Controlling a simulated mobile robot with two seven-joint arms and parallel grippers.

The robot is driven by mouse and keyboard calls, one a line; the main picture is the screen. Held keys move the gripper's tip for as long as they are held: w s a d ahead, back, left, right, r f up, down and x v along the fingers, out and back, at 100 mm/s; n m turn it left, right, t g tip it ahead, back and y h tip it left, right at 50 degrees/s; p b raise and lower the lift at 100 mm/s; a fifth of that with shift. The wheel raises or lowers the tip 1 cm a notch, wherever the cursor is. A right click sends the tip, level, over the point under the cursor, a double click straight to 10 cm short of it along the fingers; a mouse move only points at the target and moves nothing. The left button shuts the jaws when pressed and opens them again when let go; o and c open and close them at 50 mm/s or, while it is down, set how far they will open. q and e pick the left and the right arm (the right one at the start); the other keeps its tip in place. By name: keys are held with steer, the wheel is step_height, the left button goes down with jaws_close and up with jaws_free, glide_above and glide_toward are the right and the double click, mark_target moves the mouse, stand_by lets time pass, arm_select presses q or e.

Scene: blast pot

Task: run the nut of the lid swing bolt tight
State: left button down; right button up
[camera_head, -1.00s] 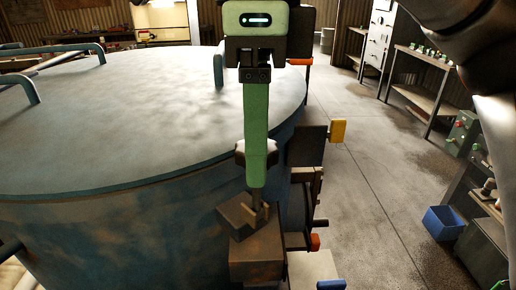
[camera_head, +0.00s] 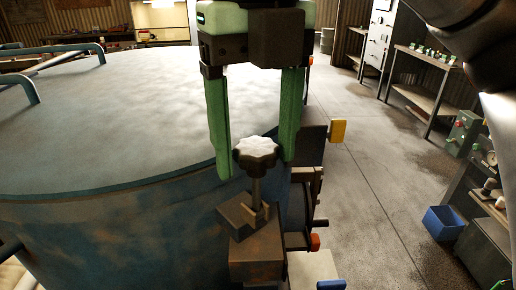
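The nut is a grey star-shaped knob (camera_head: 256,152) on the upright swing bolt (camera_head: 256,190) at the rim of the big pot's lid (camera_head: 120,125). The bolt stands in a rusty forked lug (camera_head: 235,218). My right gripper (camera_head: 258,168) points down from above, its two green fingers on either side of the nut. The fingers are spread, with the nut between them. Whether a finger touches the nut is hard to make out. My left gripper is not in view.
Brackets with a yellow-tipped part (camera_head: 338,131) and a red-tipped part (camera_head: 315,242) stand right of the bolt. A blue bin (camera_head: 443,222) and workbenches are farther right. Open floor (camera_head: 375,190) lies between.

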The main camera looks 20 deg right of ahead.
mark_target(256, 146)
steer(key=shift+o, duration=0.2)
steer(key=o, duration=0.5)
step_height(256, 146, up, 8)
steer(key=p, duration=0.2)
steer(key=shift+p, duration=0.3)
steer(key=shift+r, duration=2.25)
